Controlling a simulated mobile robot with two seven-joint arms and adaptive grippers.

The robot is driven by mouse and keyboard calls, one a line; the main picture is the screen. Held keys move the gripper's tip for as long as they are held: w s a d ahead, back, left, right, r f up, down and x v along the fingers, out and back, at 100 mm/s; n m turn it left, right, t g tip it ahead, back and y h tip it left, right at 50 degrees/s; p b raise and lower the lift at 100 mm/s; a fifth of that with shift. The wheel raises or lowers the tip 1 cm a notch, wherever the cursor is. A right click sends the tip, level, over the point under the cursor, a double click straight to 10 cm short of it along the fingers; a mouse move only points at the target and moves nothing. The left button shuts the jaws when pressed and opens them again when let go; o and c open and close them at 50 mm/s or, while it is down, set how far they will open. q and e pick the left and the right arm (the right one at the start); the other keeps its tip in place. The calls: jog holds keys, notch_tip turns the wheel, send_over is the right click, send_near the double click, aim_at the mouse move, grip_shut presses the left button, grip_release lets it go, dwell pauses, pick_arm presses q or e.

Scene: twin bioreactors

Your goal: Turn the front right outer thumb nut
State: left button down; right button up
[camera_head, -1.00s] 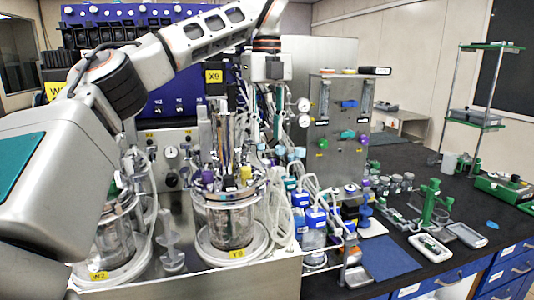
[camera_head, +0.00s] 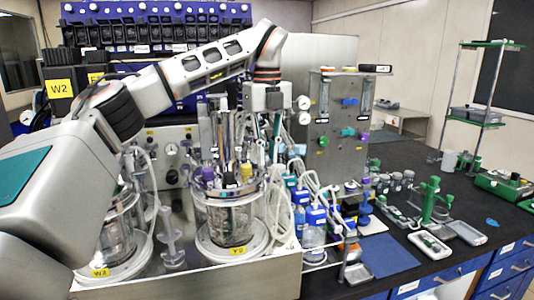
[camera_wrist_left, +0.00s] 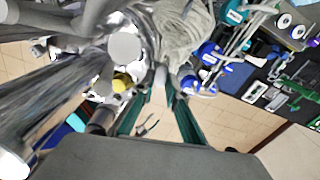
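The right glass bioreactor vessel (camera_head: 228,218) has a metal head plate crowded with tubes, a purple fitting (camera_head: 208,174) and a yellow fitting (camera_head: 246,172). I cannot single out the front right outer thumb nut; it is too small or hidden among the fittings. My left gripper (camera_head: 266,138) points down above the vessel's right rear side, close to the tubing. My right gripper is out of view.
Pale coiled tubing (camera_head: 278,212) and blue-capped bottles (camera_head: 315,217) stand right of the vessel. A second vessel (camera_head: 118,232) is at left, partly behind my arm. A metal gauge panel (camera_head: 340,125) rises behind. Green-handled tools (camera_head: 430,205) lie on the black bench.

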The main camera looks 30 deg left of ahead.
pick_arm(q)
jog(key=shift+m, duration=0.4)
jog(key=m, duration=0.3)
jog(key=shift+s+m, duration=0.15)
jog(key=shift+m, duration=0.25)
jog(key=m, duration=0.4)
jog(key=shift+a+m, duration=0.15)
jog(key=shift+m, duration=0.15)
jog(key=m, duration=0.4)
jog(key=shift+a, duration=0.15)
jog(key=m, duration=0.4)
jog(key=shift+a+m, duration=0.1)
jog(key=shift+m, duration=0.2)
jog(key=c, duration=2)
grip_release()
